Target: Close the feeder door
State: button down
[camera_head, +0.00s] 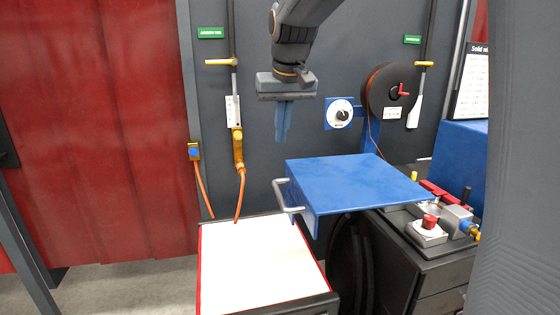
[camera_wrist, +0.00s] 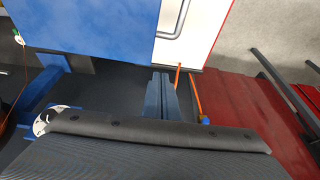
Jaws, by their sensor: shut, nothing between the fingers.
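A flat blue panel (camera_head: 355,180), which looks like the feeder door, lies roughly level at the centre of the head view. A grey bar handle (camera_head: 287,196) sticks out from its left edge. In the wrist view the panel (camera_wrist: 90,25) fills the upper left, with the handle (camera_wrist: 176,28) at its right edge. My gripper (camera_head: 283,138) points down, above and behind the panel's left end, apart from it. Its blue fingers are together and empty; they also show in the wrist view (camera_wrist: 160,80). What lies under the panel is mostly hidden.
A white, red-edged table (camera_head: 255,262) stands at front left. A black spool (camera_head: 391,90) and a dial (camera_head: 340,114) are behind the panel. A dark cabinet (camera_head: 440,262) with red-knobbed fittings is at right. Orange hoses (camera_head: 240,190) hang at the wall. A red curtain (camera_head: 95,130) is at left.

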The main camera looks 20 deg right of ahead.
notch_tip(320, 180, down, 10)
jog(key=p, duration=0.3)
jog(key=shift+s, duration=0.3)
jog(key=shift+s+d, duration=0.1)
jog(key=shift+s, duration=0.05)
